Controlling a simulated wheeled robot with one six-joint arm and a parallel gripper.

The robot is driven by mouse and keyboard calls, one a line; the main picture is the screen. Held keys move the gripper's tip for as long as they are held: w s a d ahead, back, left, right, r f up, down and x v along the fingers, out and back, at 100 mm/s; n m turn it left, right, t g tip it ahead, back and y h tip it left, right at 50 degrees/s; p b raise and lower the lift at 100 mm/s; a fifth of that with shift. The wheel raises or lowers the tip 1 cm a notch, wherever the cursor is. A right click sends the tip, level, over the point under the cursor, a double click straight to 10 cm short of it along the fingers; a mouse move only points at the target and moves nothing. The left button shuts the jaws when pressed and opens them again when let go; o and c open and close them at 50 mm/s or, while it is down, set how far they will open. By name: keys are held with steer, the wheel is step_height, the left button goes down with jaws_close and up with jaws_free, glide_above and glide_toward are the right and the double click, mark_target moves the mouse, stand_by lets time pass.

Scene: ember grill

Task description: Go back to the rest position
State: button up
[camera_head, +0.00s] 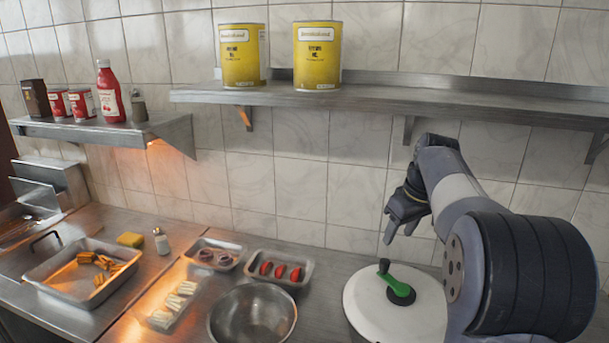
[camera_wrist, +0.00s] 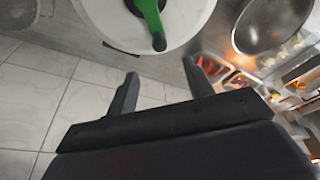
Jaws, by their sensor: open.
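My gripper (camera_head: 393,235) is raised above the back of the counter, in front of the tiled wall, with its fingers pointing down. In the wrist view my gripper (camera_wrist: 160,85) shows two dark fingers spread apart with nothing between them. My arm hides the right part of the counter.
A metal bowl (camera_head: 252,314) and trays, one with red items (camera_head: 280,268), stand left of the white round thing. A wall shelf (camera_head: 420,103) with two yellow cans (camera_head: 317,55) runs behind and above my gripper. A lower shelf (camera_head: 100,131) holds a ketchup bottle (camera_head: 110,92).

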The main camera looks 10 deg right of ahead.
mark_target(386, 262)
steer(key=p+x, duration=0.2)
steer(key=x, duration=0.8)
steer(key=shift+w+f, duration=0.1)
steer(key=shift+f, duration=0.3)
steer(key=shift+a, duration=0.1)
